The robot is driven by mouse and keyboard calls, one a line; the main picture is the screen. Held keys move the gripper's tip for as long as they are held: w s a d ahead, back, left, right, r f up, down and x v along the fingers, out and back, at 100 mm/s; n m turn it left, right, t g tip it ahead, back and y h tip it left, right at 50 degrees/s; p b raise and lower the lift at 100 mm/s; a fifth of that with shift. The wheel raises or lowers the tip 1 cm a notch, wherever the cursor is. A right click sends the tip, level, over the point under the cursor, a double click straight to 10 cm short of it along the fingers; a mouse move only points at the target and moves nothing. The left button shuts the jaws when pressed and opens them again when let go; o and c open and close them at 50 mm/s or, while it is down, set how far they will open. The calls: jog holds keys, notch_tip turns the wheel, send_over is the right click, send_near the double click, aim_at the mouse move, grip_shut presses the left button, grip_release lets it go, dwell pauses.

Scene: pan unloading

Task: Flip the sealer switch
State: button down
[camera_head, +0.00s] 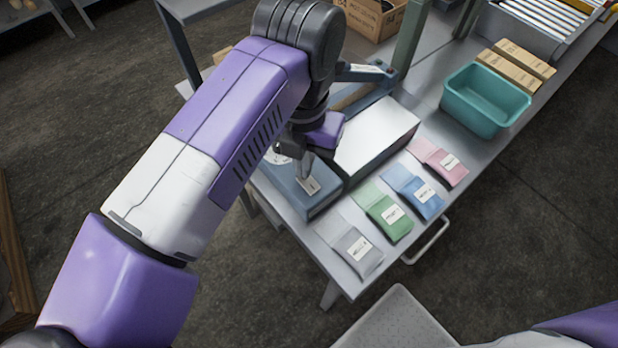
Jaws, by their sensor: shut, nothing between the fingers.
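The sealer (322,206) is a blue-grey machine at the near left end of the metal table. It has a pale label on its front part. A box-like pale metal block (378,135) stands right behind it. My gripper (305,176) is shut and empty, pointing down over the sealer's front part, close to the label. I cannot tell whether the fingertips touch it. No switch can be made out; my gripper and arm cover part of the sealer.
Grey, green (383,212), blue (414,190) and pink (440,160) pouches lie in a row along the table's near edge. A teal bin (486,98) stands farther right, beside brown boxes (510,68). A cardboard box (376,18) stands at the back.

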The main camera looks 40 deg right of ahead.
jog(key=shift+f+b, duration=0.95)
jog(key=shift+b, duration=0.2)
dwell(1.1)
jog(key=shift+r+p, duration=1.1)
jog(key=shift+r, duration=2.45)
jog(key=shift+d, duration=0.1)
